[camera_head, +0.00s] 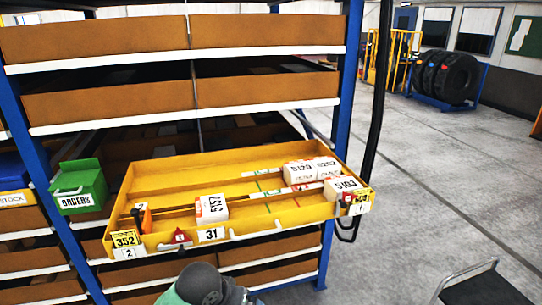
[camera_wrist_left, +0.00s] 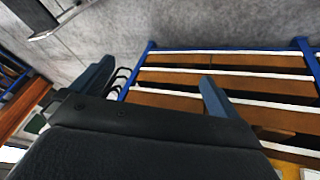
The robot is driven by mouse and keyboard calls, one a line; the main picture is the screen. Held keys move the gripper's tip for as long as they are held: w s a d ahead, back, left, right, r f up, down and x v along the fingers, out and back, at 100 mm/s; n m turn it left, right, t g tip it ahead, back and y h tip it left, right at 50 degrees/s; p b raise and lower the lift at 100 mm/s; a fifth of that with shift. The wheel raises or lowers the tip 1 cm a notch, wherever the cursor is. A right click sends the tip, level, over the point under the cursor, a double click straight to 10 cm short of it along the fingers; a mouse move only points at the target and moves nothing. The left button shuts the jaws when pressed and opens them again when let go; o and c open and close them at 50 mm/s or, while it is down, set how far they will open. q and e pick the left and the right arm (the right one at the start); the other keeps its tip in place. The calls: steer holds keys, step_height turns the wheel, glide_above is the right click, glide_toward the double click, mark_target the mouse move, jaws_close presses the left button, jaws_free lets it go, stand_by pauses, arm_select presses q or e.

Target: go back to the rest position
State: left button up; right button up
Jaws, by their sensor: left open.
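My left gripper (camera_wrist_left: 155,85) shows in the left wrist view with its two dark fingers spread apart. Nothing is between them. Beyond the fingers are bare grey floor and the shelf rack (camera_wrist_left: 220,73), with clear space in front of it. In the head view, a grey and green part of my own body shows at the bottom edge, and no gripper fingers are visible there. My right gripper is in neither view.
The blue-framed rack (camera_head: 345,80) holds a pulled-out yellow tray (camera_head: 165,170) with white labelled boxes (camera_head: 211,208). A green ORDERS box (camera_head: 80,185) hangs left of it. A dark stool or cart (camera_head: 485,288) stands lower right. Floor to the right is mostly clear.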

arm_select(q)
steer(key=s+a+f+y, duration=0.2)
steer(key=s+a+f, duration=0.45)
steer(key=s, duration=0.35)
steer(key=s+a+f+y, duration=0.1)
steer(key=s+a+f, duration=0.55)
steer(key=s, duration=0.45)
steer(key=w+d+f+g+b, duration=0.1)
steer(key=w+f, duration=0.1)
steer(key=f, duration=1.1)
steer(key=w+d+f+g, duration=0.1)
steer(key=f, duration=1.1)
steer(key=s+f, duration=0.4)
steer(key=f, duration=0.9)
steer(key=s+f+b, duration=0.1)
steer(key=s+f, duration=0.3)
steer(key=f, duration=0.9)
steer(key=shift+s, duration=0.2)
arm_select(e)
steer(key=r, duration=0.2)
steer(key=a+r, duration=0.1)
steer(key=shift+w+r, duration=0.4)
